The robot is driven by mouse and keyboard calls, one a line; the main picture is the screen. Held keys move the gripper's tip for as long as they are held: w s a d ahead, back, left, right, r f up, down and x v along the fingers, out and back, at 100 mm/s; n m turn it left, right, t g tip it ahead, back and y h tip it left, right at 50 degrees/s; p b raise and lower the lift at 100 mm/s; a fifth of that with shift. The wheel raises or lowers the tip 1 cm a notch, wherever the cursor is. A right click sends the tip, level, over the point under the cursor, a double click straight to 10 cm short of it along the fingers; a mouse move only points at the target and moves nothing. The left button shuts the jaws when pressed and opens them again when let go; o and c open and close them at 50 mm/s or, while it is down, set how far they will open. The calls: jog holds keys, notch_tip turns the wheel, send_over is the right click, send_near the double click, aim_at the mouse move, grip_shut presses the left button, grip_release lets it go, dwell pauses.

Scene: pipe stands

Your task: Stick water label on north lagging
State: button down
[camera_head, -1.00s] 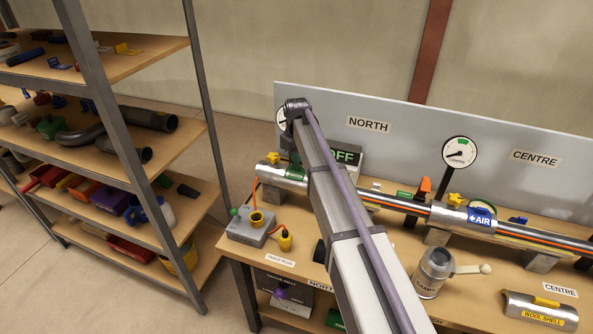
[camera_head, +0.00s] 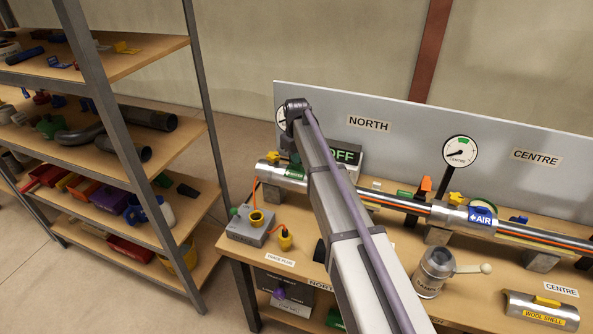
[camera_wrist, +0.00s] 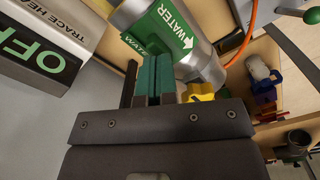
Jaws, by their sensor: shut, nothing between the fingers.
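The green WATER label (camera_wrist: 160,32) lies curved on the silver north lagging (camera_wrist: 203,62) in the wrist view, its white arrow and lettering showing. In the head view the silver north lagging (camera_head: 270,172) is on the pipe at the left end of the bench, partly behind my arm. My gripper (camera_wrist: 154,68) has its teal fingers together, with nothing between them. The fingertips are right at the label's lower edge; I cannot tell whether they touch it. In the head view my arm hides most of the gripper.
A TRACE HEAT box reading OFF (camera_wrist: 42,45) stands close to the left in the wrist view. A yellow clip (camera_wrist: 198,92) is on the lagging beside the fingers. A grey box with a yellow plug (camera_head: 257,219) and orange cable stands below the pipe. The centre lagging carries a blue AIR label (camera_head: 482,216).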

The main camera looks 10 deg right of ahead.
jog(key=shift+f+b, duration=0.55)
jog(key=shift+f, duration=0.05)
dwell(0.8)
dwell(2.8)
notch_tip(320, 180, up, 7)
jog(key=p, duration=0.7)
notch_tip(320, 180, up, 11)
jog(key=p, duration=1.1)
jog(key=shift+f, duration=0.1)
